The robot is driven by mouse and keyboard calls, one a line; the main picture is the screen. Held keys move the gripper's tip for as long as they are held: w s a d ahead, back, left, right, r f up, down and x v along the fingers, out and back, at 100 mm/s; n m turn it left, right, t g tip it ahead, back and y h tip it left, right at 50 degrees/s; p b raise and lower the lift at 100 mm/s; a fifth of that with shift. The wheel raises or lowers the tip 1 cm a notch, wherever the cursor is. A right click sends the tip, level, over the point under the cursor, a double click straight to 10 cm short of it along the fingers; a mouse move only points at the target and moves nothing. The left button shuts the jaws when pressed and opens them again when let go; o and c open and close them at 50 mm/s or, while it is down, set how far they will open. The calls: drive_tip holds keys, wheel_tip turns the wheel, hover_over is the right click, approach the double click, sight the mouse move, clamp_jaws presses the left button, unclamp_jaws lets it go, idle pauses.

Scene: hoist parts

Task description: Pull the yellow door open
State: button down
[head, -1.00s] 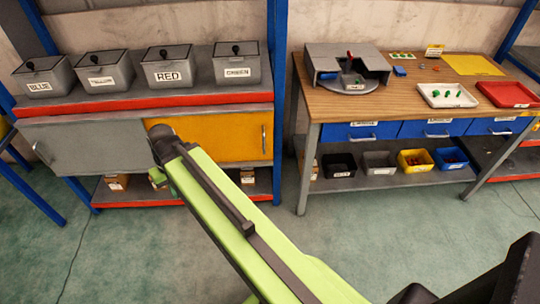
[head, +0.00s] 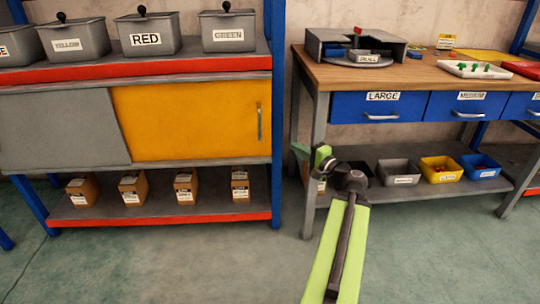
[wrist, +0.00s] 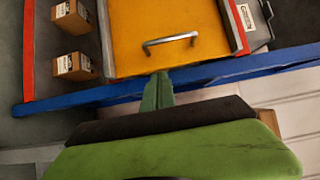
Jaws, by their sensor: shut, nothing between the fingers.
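The yellow door (head: 185,120) is the right part of the low cabinet under the lidded bins in the head view. It looks closed, beside a grey panel (head: 55,130). Its upright bar handle (head: 259,122) is near its right edge. In the wrist view the yellow door (wrist: 165,30) fills the top middle, with the metal handle (wrist: 170,40) ahead of the fingers. My gripper (head: 295,149) is shut and empty, to the right of the cabinet's blue post and apart from the handle. In the wrist view its green fingers (wrist: 159,82) point toward the handle.
A blue post (head: 278,110) stands between the handle and my gripper. The workbench (head: 315,80) with blue drawers is on the right, above a shelf with several small bins (head: 440,169). Cardboard boxes (head: 185,187) sit on the shelf below the door. The floor in front is clear.

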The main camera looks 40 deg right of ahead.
drive_tip(key=w+a, duration=0.1)
drive_tip(key=w, duration=1.1)
drive_tip(key=shift+w+a, duration=0.2)
drive_tip(key=shift+w, duration=0.15)
